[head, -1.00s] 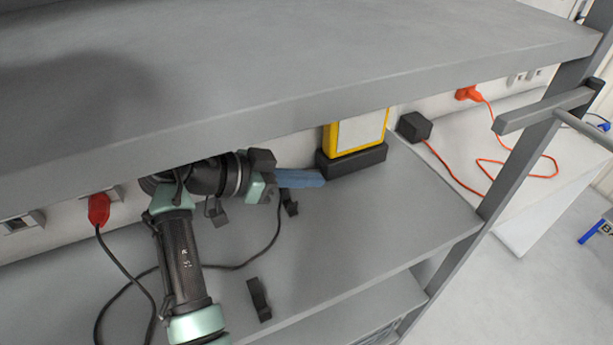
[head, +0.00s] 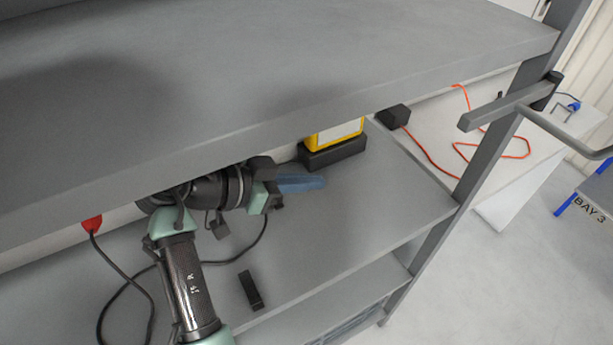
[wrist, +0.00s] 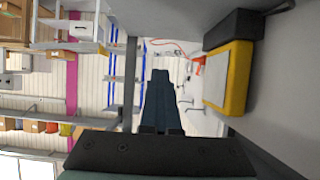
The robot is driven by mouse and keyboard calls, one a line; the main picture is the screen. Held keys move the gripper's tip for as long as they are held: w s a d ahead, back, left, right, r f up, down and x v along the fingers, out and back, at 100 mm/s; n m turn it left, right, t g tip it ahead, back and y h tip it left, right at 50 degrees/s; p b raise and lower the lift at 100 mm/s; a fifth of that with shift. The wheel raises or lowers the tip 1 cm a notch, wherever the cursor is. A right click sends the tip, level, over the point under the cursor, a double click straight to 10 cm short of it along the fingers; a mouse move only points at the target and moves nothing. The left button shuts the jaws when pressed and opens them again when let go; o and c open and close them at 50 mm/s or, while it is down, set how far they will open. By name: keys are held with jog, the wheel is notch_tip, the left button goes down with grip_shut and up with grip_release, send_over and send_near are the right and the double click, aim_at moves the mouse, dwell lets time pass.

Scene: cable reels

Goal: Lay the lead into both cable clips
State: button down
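The lead is a thin black cable (head: 150,270) with a red plug (head: 92,224) at the wall on the left. It loops over the shelf, passes behind my arm and curves up towards my gripper. A black clip (head: 250,290) sits on the shelf near its front edge, apart from the lead. A small dark piece (head: 277,203), perhaps the other clip, shows beside my gripper, mostly hidden; the lead runs up close to it. My gripper (head: 305,184) points right above the shelf. In the wrist view its blue fingers (wrist: 160,98) are together, with nothing seen between them.
A yellow-framed box (head: 335,135) on a black base stands beyond my fingertips, also in the wrist view (wrist: 238,78). The upper shelf (head: 300,90) hangs close over my arm. A shelf post (head: 480,140) stands right. The shelf's right part is clear.

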jog(key=shift+s+d+f, duration=0.55)
jog(key=shift+s+d, duration=0.3)
jog(key=shift+d, duration=0.05)
jog(key=shift+s+d+f, duration=0.55)
jog(key=shift+s+d, duration=0.25)
jog(key=shift+d, duration=0.05)
jog(key=shift+c, duration=2.4)
grip_release()
notch_tip(320, 180, up, 8)
jog(key=p, duration=0.5)
